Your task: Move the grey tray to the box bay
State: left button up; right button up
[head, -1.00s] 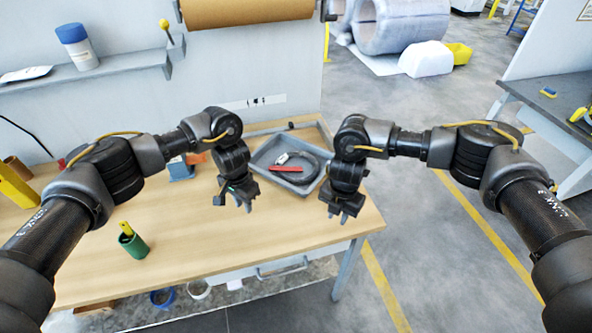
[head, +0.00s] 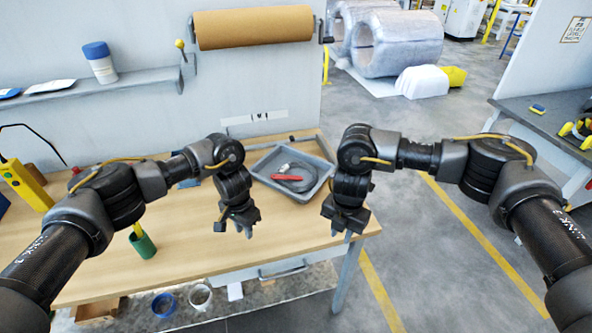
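The grey tray (head: 264,181) lies on the wooden table toward its right end, near the back wall. It holds a dark coil (head: 301,185) and a red-handled tool (head: 287,177). My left gripper (head: 238,230) hangs over the table in front of the tray's left side, apart from it. My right gripper (head: 345,231) hangs at the table's right edge, in front of and right of the tray, also apart from it. Nothing shows in either gripper; the fingers are small, so their opening is hard to judge. No box bay can be made out.
A brown paper roll (head: 253,27) hangs on the wall above. A dark side table (head: 552,118) stands at right. The table front between the grippers is clear.

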pick_arm(q)
jog(key=shift+s, duration=0.1)
pick_arm(e)
notch_tip(320, 180, up, 8)
jog(key=shift+s, duration=0.2)
jog(key=shift+f, duration=0.2)
